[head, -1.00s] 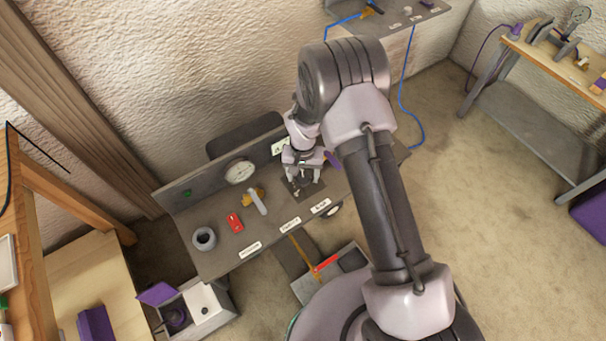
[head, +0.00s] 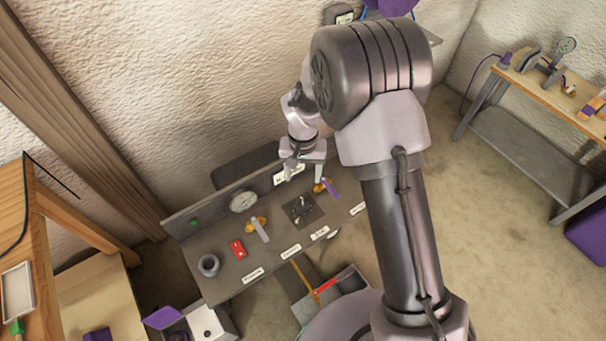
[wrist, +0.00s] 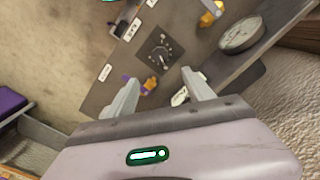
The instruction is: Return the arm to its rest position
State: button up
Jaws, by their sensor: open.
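My gripper (head: 304,172) is at the end of my raised arm, above the back edge of the grey bench (head: 225,287). In the wrist view its two fingers (wrist: 160,98) are spread wide with nothing between them. A dark square plate (head: 302,211) with small pale bits lies on the bench below the gripper; it also shows in the wrist view (wrist: 160,50). The gripper is apart from all of these.
A low panel and the wall stand behind the gripper. A wooden table (head: 545,95) stands right, with open floor before it.

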jog(key=s+d+r+m+t, duration=0.1)
jog(key=s+d+r, duration=0.1)
jog(key=r, duration=0.5)
jog(key=s+d+r+t+y, duration=0.1)
jog(key=s+d+r, duration=0.15)
jog(key=r, duration=0.45)
jog(key=s+d+r+m+t, duration=0.1)
jog(key=s+d+r, duration=0.1)
jog(key=r, duration=0.5)
jog(key=s+d+r+m+t, duration=0.1)
jog(key=s+r, duration=0.3)
jog(key=s, duration=0.4)
jog(key=s+d+r+t+y, duration=0.1)
jog(key=s+r, duration=0.3)
jog(key=s, duration=0.5)
jog(key=shift+d+m+t, duration=0.4)
jog(key=shift+d, duration=0.5)
